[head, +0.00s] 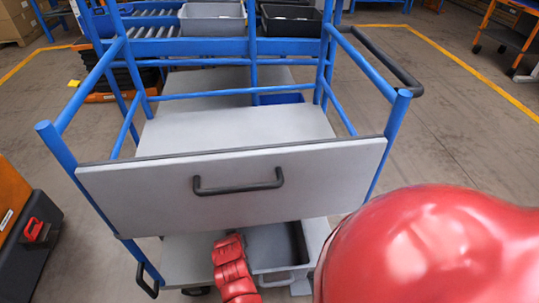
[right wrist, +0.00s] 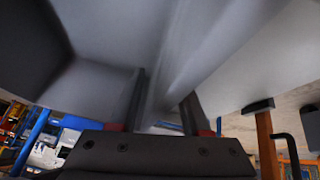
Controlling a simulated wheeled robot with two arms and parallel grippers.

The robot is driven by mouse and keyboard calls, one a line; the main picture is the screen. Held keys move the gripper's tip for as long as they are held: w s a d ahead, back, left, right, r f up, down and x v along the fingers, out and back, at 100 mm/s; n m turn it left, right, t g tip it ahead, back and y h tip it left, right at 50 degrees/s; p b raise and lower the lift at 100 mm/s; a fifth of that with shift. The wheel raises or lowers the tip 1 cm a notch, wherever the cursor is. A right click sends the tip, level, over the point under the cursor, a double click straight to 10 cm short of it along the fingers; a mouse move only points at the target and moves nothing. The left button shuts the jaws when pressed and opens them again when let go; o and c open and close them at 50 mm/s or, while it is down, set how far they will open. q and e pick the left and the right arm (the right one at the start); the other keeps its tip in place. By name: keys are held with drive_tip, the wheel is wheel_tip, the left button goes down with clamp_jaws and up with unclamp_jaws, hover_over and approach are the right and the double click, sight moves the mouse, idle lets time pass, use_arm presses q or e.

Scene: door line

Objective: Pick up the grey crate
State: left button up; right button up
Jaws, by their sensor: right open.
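A grey crate (head: 281,247) stands on the lower shelf of a blue-framed cart, below the grey front panel. The panel hides its upper back part, and a red segmented part of my body is just left of it. Another grey crate (head: 212,19) stands on the rollers behind the cart. My right gripper (right wrist: 163,88) is open in the right wrist view. Pale grey surfaces, very close, fill that view, and a ridge runs between the fingers; I cannot tell whether it touches them. My left gripper is not in view.
The upright grey panel (head: 235,190) has a black handle (head: 238,184). The cart's blue posts (head: 391,135) and black side handle (head: 388,60) stand around it. A black crate (head: 291,20) is at the back. An orange-and-black case (head: 22,240) is at left. Floor is clear at right.

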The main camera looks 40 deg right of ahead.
clamp_jaws()
drive_tip(key=shift+d, duration=0.1)
idle(1.2)
